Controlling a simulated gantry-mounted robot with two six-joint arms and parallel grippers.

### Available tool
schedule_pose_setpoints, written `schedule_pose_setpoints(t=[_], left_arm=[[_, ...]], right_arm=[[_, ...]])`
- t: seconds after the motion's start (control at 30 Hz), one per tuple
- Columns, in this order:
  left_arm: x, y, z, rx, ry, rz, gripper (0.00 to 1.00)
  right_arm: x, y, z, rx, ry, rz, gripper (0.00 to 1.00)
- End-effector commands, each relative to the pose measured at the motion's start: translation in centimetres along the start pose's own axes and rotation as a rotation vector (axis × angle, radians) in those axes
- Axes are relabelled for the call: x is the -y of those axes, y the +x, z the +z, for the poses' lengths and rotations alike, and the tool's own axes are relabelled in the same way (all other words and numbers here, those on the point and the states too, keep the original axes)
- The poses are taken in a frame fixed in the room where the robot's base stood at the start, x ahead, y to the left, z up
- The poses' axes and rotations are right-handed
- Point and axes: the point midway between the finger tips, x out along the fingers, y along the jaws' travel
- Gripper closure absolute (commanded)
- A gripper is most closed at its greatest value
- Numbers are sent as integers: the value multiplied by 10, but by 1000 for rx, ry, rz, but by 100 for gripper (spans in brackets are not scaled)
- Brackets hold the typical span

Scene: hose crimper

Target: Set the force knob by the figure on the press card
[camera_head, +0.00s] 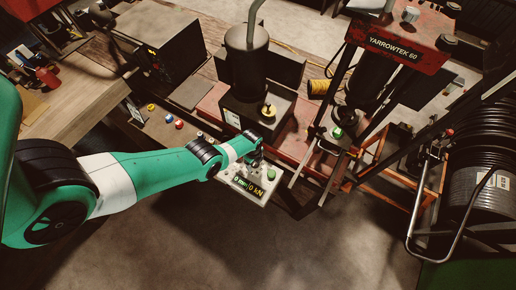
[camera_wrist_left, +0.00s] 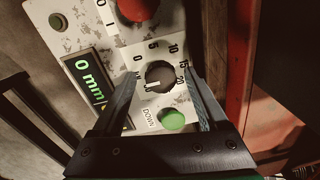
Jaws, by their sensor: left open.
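The force knob (camera_wrist_left: 158,76) is a dark round knob with a white mark on its lower left side. A scale from 0 to 20 runs around it. It sits on the pale, worn control panel (camera_head: 248,190), whose display (camera_wrist_left: 90,78) reads 0 mm; in the head view 0 kN also shows. My left gripper (camera_head: 256,164) is over the panel; in the left wrist view its open fingers (camera_wrist_left: 162,78) lie either side of the knob, with gaps visible. Whether they are level with it I cannot tell. I cannot make out a press card with a readable figure. My right gripper is not in view.
A green DOWN button (camera_wrist_left: 172,118) sits close to the knob near the right finger, and a red button (camera_wrist_left: 137,8) lies beyond it. The red-topped press (camera_head: 395,52) and an orange frame stand to the right. A hose reel (camera_head: 484,185) is at far right.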

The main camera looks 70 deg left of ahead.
Motion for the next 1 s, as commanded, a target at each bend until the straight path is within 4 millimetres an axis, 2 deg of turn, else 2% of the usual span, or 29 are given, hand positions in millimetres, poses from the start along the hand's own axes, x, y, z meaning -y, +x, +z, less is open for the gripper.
schedule_pose_setpoints(t=[0.2,0.63,1.0], left_arm=[[0,-1,0,0,0,0,23],[0,-1,0,0,1,0,100],[0,-1,-1,2,-37,0,100]], right_arm=[[0,1,-1,-1,0,0,50],[0,1,-1,-1,0,0,50],[0,0,-1,-1,0,0,50]])
